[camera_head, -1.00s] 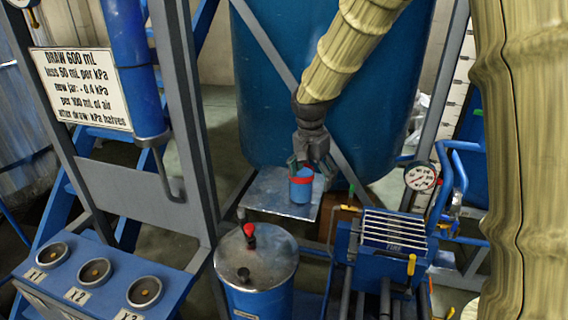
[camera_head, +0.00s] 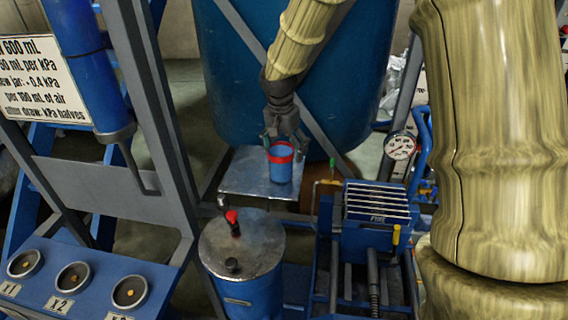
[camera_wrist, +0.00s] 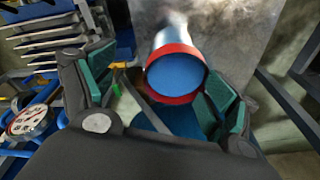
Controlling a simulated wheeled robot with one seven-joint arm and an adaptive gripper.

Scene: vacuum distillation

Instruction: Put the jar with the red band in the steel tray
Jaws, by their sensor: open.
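The jar with the red band (camera_head: 281,171) is blue, with the red band near its top. It stands upright on the right part of the flat steel tray (camera_head: 238,182), in front of the large blue tank. My gripper (camera_head: 285,140) is open, just above and behind the jar. In the wrist view, the jar (camera_wrist: 176,75) shows beyond my gripper (camera_wrist: 160,90), whose green-padded fingers are spread wide. The right finger overlaps the edge of the band; I cannot tell whether it touches. The steel surface (camera_wrist: 235,35) shows around the jar.
A blue drum with a steel lid (camera_head: 242,243) and red-knobbed valve stands in front of the tray. A blue slatted rack (camera_head: 377,205) and a dial gauge (camera_head: 400,147) are to the right. Grey frame posts (camera_head: 150,110) stand left. A diagonal brace passes behind my gripper.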

